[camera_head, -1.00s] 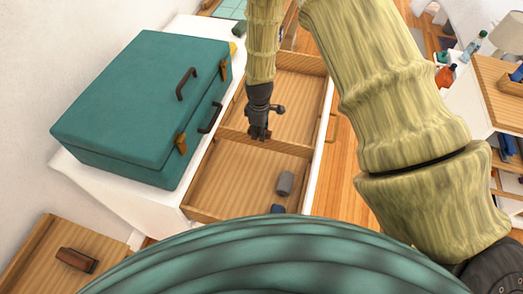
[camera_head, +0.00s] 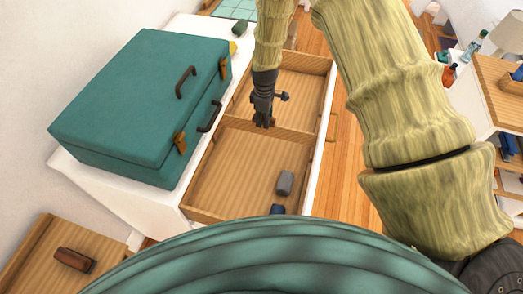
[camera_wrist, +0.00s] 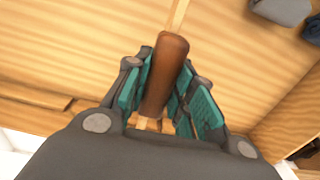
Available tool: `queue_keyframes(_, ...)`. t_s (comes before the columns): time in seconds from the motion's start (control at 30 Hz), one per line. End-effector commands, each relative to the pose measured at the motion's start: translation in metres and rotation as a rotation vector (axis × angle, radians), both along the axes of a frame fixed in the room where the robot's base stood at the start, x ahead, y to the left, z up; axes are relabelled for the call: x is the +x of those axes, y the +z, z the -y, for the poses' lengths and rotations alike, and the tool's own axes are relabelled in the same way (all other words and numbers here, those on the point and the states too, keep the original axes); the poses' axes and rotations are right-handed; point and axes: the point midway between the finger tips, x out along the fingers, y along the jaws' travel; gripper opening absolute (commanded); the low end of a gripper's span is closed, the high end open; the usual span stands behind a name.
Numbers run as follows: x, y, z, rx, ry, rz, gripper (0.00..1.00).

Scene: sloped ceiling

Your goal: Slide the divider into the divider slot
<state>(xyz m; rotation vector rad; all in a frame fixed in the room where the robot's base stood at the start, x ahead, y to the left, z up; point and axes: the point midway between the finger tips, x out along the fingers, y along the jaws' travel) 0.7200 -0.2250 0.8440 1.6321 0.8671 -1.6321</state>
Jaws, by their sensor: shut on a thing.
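The divider (camera_head: 295,135) is a thin wooden board standing across the open drawer (camera_head: 324,105). Its brown handle (camera_wrist: 165,78) is between the teal pads of my gripper (camera_wrist: 160,100) in the wrist view. The pale top edge of the divider (camera_wrist: 179,16) shows beyond the handle there. In the head view my gripper (camera_head: 265,123) is over the divider, shut on its handle. I cannot make out the divider slot, or whether the board's ends are seated in anything.
A grey cylinder (camera_head: 285,183) and a dark blue object (camera_head: 277,209) lie in the near compartment. A teal case (camera_head: 140,105) stands on the white cabinet top left of the drawer. The far compartment looks empty. A brown object (camera_head: 75,260) lies in a wooden tray at lower left.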

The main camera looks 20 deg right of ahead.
Motion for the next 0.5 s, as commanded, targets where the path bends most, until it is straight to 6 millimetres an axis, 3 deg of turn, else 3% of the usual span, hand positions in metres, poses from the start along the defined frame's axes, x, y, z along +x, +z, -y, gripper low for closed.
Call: queue_keyframes(0.5,0.026,-0.001,0.018,0.0,-0.001,0.0,0.07)
